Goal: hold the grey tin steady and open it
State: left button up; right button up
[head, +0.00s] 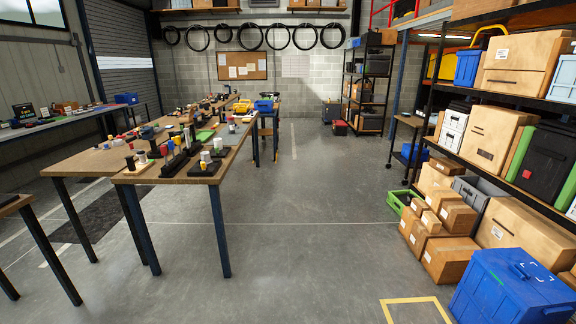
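Neither of my grippers shows in the head view. I cannot pick out a grey tin with certainty. Many small items stand on the long wooden workbench (103,164), too small to tell apart well. Near its front edge, a pale, light-coloured cylinder (205,157) stands upright on a black base (205,168). Another pale cylinder (218,144) stands just behind it. I cannot tell whether either is a tin or has a lid.
The grey floor (310,230) right of the workbench is clear. Cardboard boxes (447,259), a green crate (399,201) and a blue lidded bin (510,290) stand along the right. Loaded shelving (480,93) rises above them. A side bench (50,124) runs along the left wall.

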aim_at(230, 124)
jog(key=i+z, duration=0.2)
jog(key=i, duration=3.9)
jog(key=i+u, duration=0.1)
jog(key=i, duration=0.3)
jog(key=i+l+u, duration=0.15)
jog(key=i, duration=0.3)
jog(key=i+l+u, duration=0.15)
jog(key=i+u, duration=0.3)
jog(key=i+l+u, duration=0.2)
jog(key=u, duration=0.2)
jog(key=i+l+u, duration=0.3)
jog(key=u, duration=0.15)
jog(key=i+l+u, duration=0.2)
jog(key=l+u, duration=0.2)
